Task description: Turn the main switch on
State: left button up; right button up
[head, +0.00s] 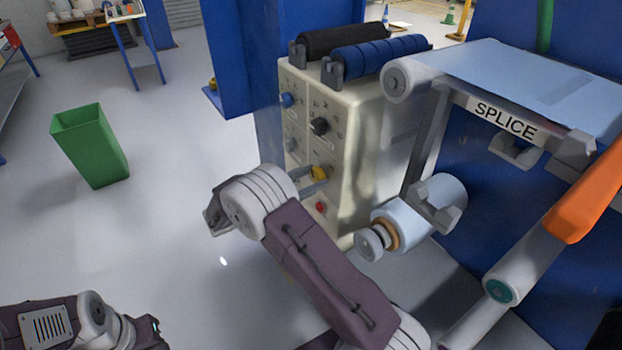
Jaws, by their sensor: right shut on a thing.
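The cream control box (362,160) stands in the middle of the head view. Its front panel carries a blue knob (287,100), a black knob (319,126), a grey knob (291,145), a yellow knob (319,172) and a red button (321,207). The panel labels are too small to read, so I cannot tell which one is the main switch. My right gripper (314,180) is at the panel, shut on the yellow knob. Part of that gripper is hidden behind my right wrist. My left arm shows at the bottom left; its gripper is not visible.
A black roller (343,40) and a blue roller (380,56) lie on the box top. To the right are a SPLICE bar (505,120), a pale film roll (412,212) and an orange part (585,196). A green bin (90,145) stands left on open floor.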

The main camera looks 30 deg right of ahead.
jog(key=m, duration=0.3)
jog(key=m+b, duration=0.1)
jog(key=m, duration=0.2)
jog(key=shift+f+m+b, duration=0.1)
jog(key=shift+m+b, duration=0.2)
jog(key=m+b, duration=0.1)
jog(key=m, duration=0.2)
jog(key=shift+f+m+b, duration=0.1)
jog(key=shift+m+b, duration=0.2)
jog(key=shift+b, duration=0.1)
jog(key=shift+m+b, duration=0.95)
jog(key=shift+m, duration=0.55)
jog(key=o, duration=1.4)
jog(key=shift+c, duration=0.2)
jog(key=shift+r, duration=0.2)
